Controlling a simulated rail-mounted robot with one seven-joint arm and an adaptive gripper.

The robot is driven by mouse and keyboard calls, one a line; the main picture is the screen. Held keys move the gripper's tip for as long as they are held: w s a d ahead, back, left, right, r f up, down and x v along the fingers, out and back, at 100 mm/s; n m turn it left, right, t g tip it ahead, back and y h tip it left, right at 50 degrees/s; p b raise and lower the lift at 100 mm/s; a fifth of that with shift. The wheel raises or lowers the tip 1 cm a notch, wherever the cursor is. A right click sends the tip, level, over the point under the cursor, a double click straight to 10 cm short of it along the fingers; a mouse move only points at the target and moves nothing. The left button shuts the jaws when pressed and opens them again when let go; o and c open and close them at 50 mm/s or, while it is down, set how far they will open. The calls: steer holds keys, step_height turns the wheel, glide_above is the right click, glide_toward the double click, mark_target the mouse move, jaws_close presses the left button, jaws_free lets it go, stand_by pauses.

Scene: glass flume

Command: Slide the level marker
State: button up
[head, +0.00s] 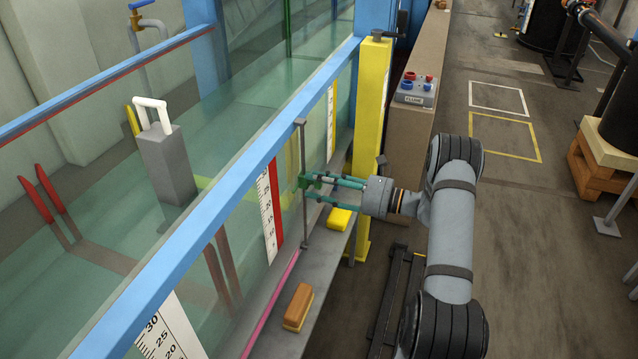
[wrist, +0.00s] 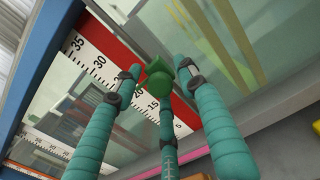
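The level marker, a small green block with a rounded knob (head: 306,181), sits at the thin upright grey rod (head: 303,145) outside the flume glass. It also shows in the wrist view (wrist: 160,78), in front of the white scale with a red strip (wrist: 93,62). That scale stands left of the rod in the head view (head: 267,215). My gripper (head: 318,187) has teal fingers and reaches from the right up to the marker. In the wrist view its fingers (wrist: 158,85) are spread around the marker, with a gap at the left fingertip. Contact at the other fingertips is unclear.
A blue rail (head: 215,205) runs along the flume top, and a yellow post (head: 370,110) stands right of the rod. A yellow block (head: 339,219) and an orange-brown brush-like block (head: 298,307) lie on the ledge below. A grey control box (head: 415,92) sits behind.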

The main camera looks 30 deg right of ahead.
steer(key=shift+c, duration=1.2)
steer(key=shift+r, duration=0.1)
steer(key=shift+c, duration=1.3)
steer(key=shift+d, duration=0.15)
jaws_close()
